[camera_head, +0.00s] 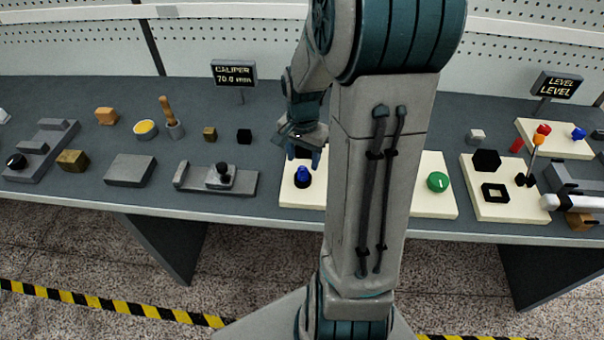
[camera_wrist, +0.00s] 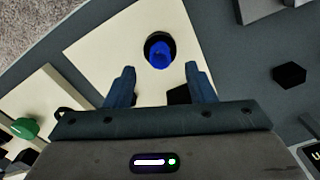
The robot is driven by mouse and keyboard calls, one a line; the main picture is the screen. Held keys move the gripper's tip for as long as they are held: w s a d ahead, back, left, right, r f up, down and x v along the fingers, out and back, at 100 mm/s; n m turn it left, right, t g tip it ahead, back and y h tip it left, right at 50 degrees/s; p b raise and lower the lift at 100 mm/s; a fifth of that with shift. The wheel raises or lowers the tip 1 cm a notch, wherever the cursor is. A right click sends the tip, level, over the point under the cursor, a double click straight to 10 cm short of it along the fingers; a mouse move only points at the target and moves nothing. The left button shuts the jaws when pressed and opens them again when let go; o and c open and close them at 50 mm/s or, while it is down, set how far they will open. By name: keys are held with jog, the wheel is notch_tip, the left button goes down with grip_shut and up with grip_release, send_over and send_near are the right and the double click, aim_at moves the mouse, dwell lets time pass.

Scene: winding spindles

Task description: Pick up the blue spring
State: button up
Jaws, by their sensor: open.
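The blue spring (camera_head: 302,174) stands upright on a dark round base on a cream board (camera_head: 290,194) near the table's front edge. In the wrist view the blue spring (camera_wrist: 159,53) sits on the cream board (camera_wrist: 105,40), ahead of and between my fingertips. My gripper (camera_head: 305,158) is above and just behind the spring in the head view. It also shows in the wrist view (camera_wrist: 160,78), with its two blue fingers apart and nothing between them. My arm hides the right part of the board in the head view.
A green knob (camera_head: 438,182) is on a cream board right of my arm. A grey block with a black knob (camera_head: 222,174) is left of the spring. A black cube (camera_head: 244,136) stands behind. A board with black shapes (camera_head: 487,160) is farther right.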

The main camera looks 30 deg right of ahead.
aim_at(303, 168)
jog(key=shift+f+p, duration=0.4)
jog(key=shift+f, duration=2.05)
jog(key=c, duration=1.1)
